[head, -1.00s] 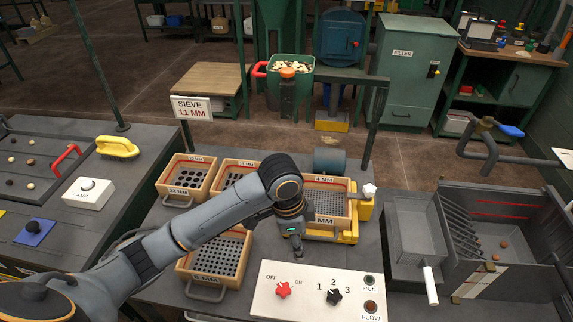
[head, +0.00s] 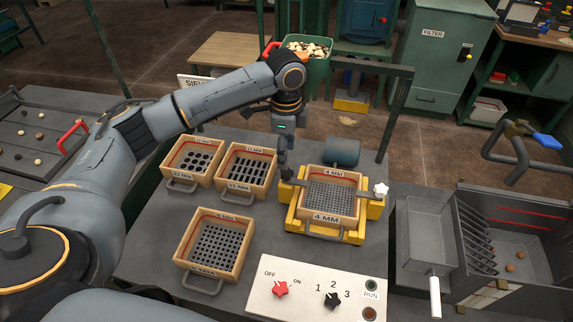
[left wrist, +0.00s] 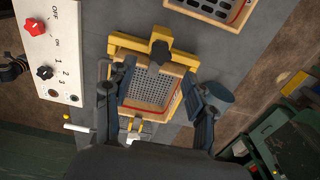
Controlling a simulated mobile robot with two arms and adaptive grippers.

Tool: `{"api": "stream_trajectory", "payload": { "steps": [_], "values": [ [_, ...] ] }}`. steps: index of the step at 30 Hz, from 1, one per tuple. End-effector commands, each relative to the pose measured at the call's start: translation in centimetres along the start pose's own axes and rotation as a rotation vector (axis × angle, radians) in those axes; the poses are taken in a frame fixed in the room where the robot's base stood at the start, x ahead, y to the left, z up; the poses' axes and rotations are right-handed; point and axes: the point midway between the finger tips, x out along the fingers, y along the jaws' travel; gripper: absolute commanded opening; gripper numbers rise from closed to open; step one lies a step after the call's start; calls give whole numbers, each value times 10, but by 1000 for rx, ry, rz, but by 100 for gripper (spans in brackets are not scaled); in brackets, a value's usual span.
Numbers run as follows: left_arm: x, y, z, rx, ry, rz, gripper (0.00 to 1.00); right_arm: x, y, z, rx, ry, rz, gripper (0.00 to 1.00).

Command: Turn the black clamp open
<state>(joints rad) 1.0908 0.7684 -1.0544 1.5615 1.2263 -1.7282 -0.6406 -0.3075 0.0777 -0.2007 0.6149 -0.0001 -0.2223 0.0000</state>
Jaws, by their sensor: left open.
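The black clamp (left wrist: 160,52) shows in the left wrist view as a dark lever on the edge of the yellow frame (left wrist: 122,45), reaching over the rim of the wooden 4 MM sieve (left wrist: 150,90). In the head view the clamp (head: 292,182) is a dark bar at the left side of that sieve (head: 333,190), partly hidden by my gripper. My left gripper (head: 284,168) points down just above the clamp. In the left wrist view its two fingers (left wrist: 146,78) stand wide apart with nothing between them. I cannot tell contact. My right gripper is not in view.
A white panel (head: 310,297) with red and black knobs lies in front. Loose sieves, such as the front one (head: 214,243), stand left on the grey table. A white knob (head: 380,189) sits at the frame's right side. A green post (head: 394,115) rises behind.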

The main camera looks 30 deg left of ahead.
Motion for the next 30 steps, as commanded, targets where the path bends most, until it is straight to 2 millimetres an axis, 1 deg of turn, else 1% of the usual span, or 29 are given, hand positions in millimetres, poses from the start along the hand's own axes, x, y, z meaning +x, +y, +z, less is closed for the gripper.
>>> {"api": "stream_trajectory", "payload": {
  "steps": [1,3,9,15,22,23,24,29,30],
  "values": [
    [10,1,0,0,-2,4,55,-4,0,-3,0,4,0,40],
    [24,1,0,-1,-2,5,55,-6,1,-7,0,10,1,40],
    [54,1,0,0,0,2,55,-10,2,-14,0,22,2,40],
    [65,0,0,0,0,-1,55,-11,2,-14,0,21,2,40],
    [66,0,0,0,0,-1,55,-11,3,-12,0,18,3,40],
    [66,0,0,0,0,-1,53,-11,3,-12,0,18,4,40],
    [66,0,0,0,0,-1,45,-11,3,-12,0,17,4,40],
    [66,0,0,0,0,-1,12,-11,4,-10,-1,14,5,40],
    [66,0,0,0,1,-1,4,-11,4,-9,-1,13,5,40]
  ]
}}
